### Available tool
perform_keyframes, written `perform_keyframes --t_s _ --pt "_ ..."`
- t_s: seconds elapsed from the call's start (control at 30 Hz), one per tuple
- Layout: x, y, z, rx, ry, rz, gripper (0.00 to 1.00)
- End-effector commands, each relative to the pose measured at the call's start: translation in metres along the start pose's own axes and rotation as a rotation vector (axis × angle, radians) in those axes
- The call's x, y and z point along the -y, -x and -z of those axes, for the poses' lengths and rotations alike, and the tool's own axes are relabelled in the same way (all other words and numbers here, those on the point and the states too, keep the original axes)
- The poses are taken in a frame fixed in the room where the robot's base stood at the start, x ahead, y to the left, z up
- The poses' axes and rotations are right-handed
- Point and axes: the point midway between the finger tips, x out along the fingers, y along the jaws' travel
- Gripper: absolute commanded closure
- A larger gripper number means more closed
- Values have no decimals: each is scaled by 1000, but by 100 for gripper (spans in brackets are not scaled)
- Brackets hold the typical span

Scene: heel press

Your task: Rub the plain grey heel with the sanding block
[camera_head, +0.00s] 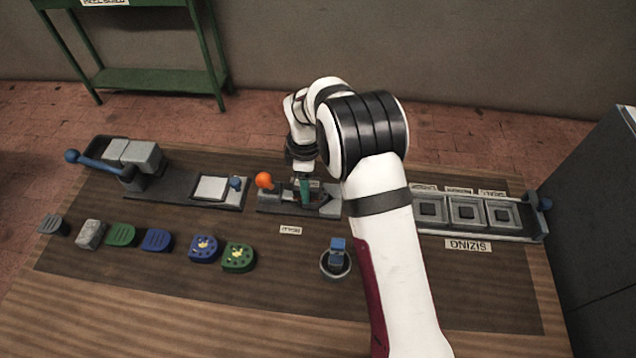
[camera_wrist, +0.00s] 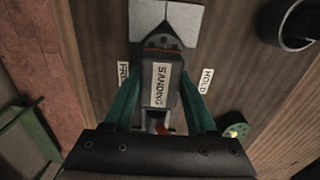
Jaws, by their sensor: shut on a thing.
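My gripper (camera_head: 305,196) is low over the clamp station (camera_head: 272,200) in the middle of the table. In the wrist view, its two green fingers (camera_wrist: 160,103) are shut on the sides of a dark block labelled SANDING, which I take as the sanding block (camera_wrist: 160,85). The block's far end is close to the pale notched jaw (camera_wrist: 168,20) of the clamp; I cannot tell whether it touches anything. A plain light grey heel (camera_head: 90,234) stands in the row at left. Whether a heel lies under the block is hidden.
An orange knob (camera_head: 264,180) stands at the clamp's left end. Other heels, including a green one (camera_head: 238,257), line the front left. The sizing trays (camera_head: 466,212) are at right, the blue-handled press (camera_head: 98,163) at left.

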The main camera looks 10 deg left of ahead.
Motion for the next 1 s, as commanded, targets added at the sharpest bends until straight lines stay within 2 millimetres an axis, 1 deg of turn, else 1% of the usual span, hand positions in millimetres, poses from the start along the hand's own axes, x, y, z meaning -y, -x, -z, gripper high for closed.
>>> perform_keyframes --t_s 0.13,0.17,0.2,0.8,0.87,0.97,1.0 --pt "0 0 14 0 2 0 87" --pt "1 0 12 0 1 1 87" --pt "0 0 7 0 -1 1 87" --pt "1 0 -48 1 -1 2 87" --pt "0 3 -47 1 1 0 87" --pt "0 26 -47 -1 0 -4 87" --pt "0 30 -47 -1 0 -2 87"
